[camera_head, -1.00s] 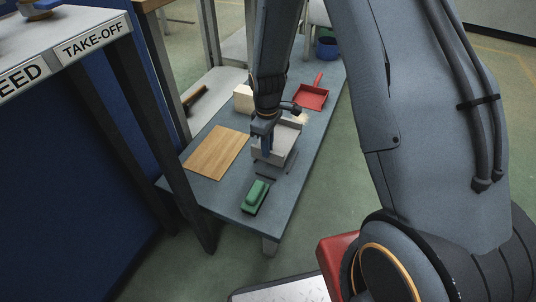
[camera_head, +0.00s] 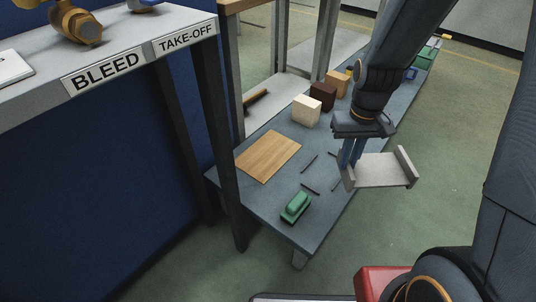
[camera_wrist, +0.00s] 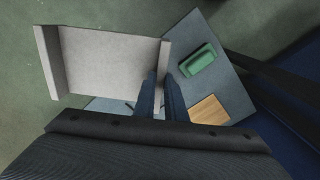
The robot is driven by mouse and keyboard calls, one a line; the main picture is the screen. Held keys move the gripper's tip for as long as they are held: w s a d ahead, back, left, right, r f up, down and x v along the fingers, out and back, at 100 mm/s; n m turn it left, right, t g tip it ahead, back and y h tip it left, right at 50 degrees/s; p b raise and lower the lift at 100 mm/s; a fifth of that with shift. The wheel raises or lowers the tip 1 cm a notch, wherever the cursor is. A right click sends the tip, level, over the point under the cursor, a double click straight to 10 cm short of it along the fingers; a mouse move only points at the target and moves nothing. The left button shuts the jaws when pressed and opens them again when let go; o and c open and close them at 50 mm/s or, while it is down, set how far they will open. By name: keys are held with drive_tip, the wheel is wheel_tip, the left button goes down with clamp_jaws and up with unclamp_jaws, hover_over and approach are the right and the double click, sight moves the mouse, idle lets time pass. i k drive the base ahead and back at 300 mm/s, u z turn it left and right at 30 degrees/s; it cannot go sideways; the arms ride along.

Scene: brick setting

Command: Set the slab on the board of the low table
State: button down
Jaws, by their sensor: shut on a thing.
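The slab (camera_head: 380,170) is a light grey plate with a raised lip at each end. My gripper (camera_head: 348,160) is shut on its left end lip and holds it off the low table, out past the table's right edge. In the wrist view the slab (camera_wrist: 105,65) spreads left from my gripper (camera_wrist: 162,100), with green floor around it. The wooden board (camera_head: 267,157) lies flat and bare on the near left part of the low table (camera_head: 260,208). The board (camera_wrist: 208,111) is partly hidden in the wrist view.
A green-handled block (camera_head: 296,207) lies near the table's front end. Thin dark strips (camera_head: 310,188) lie right of the board. Cream (camera_head: 306,110), dark brown (camera_head: 322,95) and orange-brown (camera_head: 342,82) blocks stand behind. A tall labelled shelf (camera_head: 120,65) with dark legs stands at left.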

sight(263, 157)
drive_tip(key=u, duration=0.55)
drive_tip(key=i, duration=0.35)
drive_tip(key=u, duration=0.1)
